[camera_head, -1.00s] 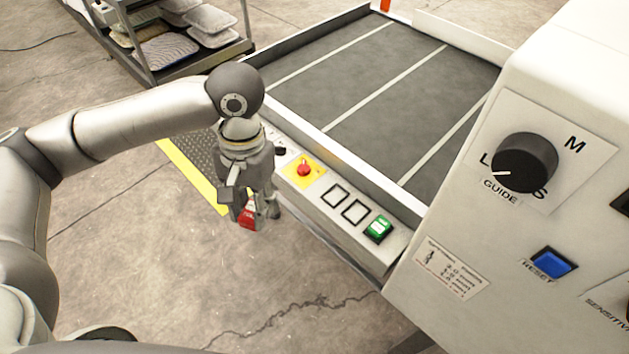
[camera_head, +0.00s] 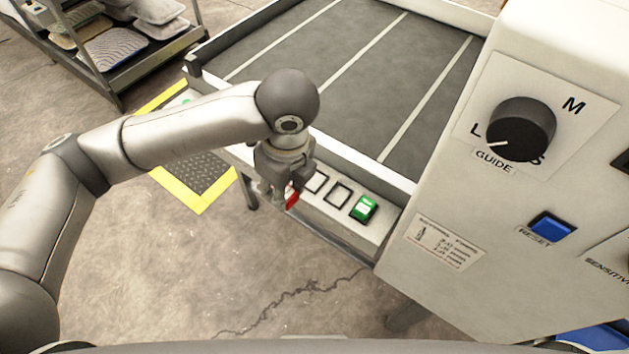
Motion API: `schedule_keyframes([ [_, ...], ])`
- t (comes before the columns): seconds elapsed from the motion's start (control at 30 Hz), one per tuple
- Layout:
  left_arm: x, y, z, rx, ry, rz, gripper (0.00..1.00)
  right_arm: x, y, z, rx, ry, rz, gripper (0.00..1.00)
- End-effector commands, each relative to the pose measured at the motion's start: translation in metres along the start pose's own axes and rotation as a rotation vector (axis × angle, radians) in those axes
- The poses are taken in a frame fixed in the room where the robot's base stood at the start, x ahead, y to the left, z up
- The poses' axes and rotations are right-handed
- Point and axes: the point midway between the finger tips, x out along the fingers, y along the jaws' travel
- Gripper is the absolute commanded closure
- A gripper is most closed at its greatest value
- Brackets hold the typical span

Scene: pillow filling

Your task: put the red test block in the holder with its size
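The red test block (camera_head: 292,200) is in my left gripper (camera_head: 282,196), whose fingers are closed around it. The gripper points down over the front control strip of the conveyor, just left of the square outlines. Two black-outlined squares (camera_head: 338,193) show on the strip beside a green button (camera_head: 364,208); I cannot tell whether they are holders. Most of the block is hidden by the fingers. My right gripper is not in view.
The conveyor bed (camera_head: 345,85) lies behind the strip. A white machine housing with a guide knob (camera_head: 521,128) and blue reset button (camera_head: 553,226) stands at right. A pillow rack (camera_head: 110,45) is at top left. A yellow-edged floor plate (camera_head: 208,176) lies below the arm.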

Motion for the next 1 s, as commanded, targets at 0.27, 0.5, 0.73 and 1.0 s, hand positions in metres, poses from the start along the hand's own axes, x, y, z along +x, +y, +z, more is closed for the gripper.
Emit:
schedule_keyframes([
  [0.27,-0.001,-0.024,-0.030,0.543,0.002,-0.083,0.92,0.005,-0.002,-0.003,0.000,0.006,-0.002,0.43],
  [0.5,-0.004,-0.043,-0.055,1.000,0.003,-0.154,0.92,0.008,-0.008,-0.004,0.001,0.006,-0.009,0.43],
  [0.73,-0.008,-0.055,-0.075,1.342,0.002,-0.205,0.92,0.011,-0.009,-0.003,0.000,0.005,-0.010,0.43],
  [1.0,-0.006,-0.064,-0.077,1.491,0.002,-0.226,0.92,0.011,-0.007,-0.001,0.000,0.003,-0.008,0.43],
])
